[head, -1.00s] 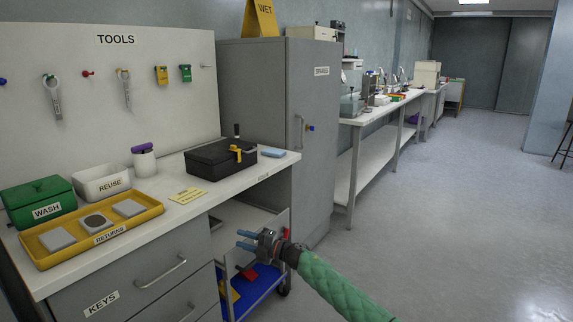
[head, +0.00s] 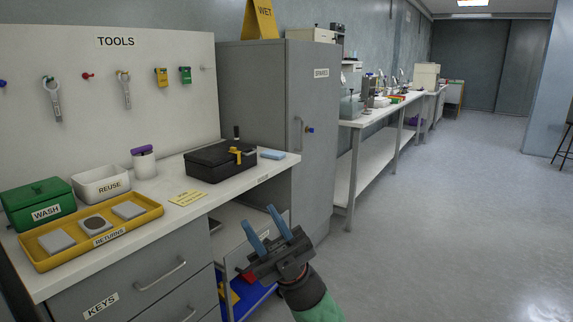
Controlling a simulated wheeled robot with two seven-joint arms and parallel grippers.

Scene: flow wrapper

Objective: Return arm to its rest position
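My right gripper (head: 268,229) shows at the lower middle of the head view, at the end of my green-sleeved arm. Its two blue fingers point up and stand apart, with nothing between them. It is in front of the cart and the grey cabinet, clear of the bench top. My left gripper is not in view.
A white bench (head: 215,192) holds a yellow returns tray (head: 148,221), a green wash box (head: 40,206), a white reuse bin (head: 101,185) and a black toolbox (head: 210,164). A grey cabinet (head: 262,100) stands behind.

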